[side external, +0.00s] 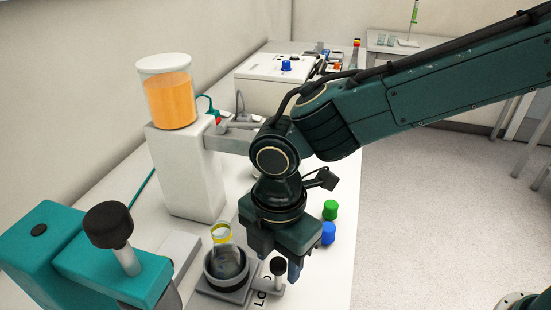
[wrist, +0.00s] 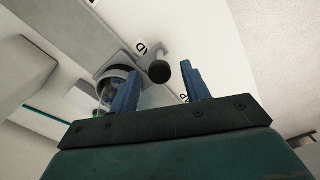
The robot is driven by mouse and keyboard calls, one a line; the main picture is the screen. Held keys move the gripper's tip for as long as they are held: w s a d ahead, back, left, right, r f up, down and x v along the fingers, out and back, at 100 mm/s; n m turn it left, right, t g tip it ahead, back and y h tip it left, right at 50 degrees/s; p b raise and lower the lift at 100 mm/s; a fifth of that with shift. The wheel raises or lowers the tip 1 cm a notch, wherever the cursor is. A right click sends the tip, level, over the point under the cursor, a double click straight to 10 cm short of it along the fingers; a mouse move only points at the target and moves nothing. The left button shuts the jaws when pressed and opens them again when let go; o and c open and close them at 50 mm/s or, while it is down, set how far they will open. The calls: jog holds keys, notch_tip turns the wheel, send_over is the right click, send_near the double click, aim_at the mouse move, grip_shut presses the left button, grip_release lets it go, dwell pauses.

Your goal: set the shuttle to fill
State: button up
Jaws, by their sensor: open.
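The shuttle (side external: 239,291) is a grey carriage at the front of the bench, with a round holder carrying a clear flask (side external: 222,237) with a yellow band. A short arm on its right side ends in an upright black knob (side external: 279,267). My gripper (side external: 281,266) points down close above the knob, with its blue fingers apart and empty. In the wrist view, the knob (wrist: 158,71) shows between the lines of the two fingers (wrist: 159,80), beyond their tips. The holder and flask are partly hidden behind the left finger there. Bench lettering beside the shuttle is only partly visible.
A white dispenser tower (side external: 187,175) with an orange juice tank (side external: 167,95) stands behind the shuttle. A teal device (side external: 115,262) with a black knob stands at left. Green (side external: 330,210) and blue (side external: 328,233) caps sit near the bench's right edge. Floor lies beyond it.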

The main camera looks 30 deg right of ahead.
grip_shut()
jog(key=w+d, duration=0.5)
jog(key=shift+w+d, duration=0.25)
grip_release()
jog(key=shift+r, duration=0.1)
notch_tip(320, 180, up, 14)
dwell(1.0)
jog(key=shift+c, duration=0.2)
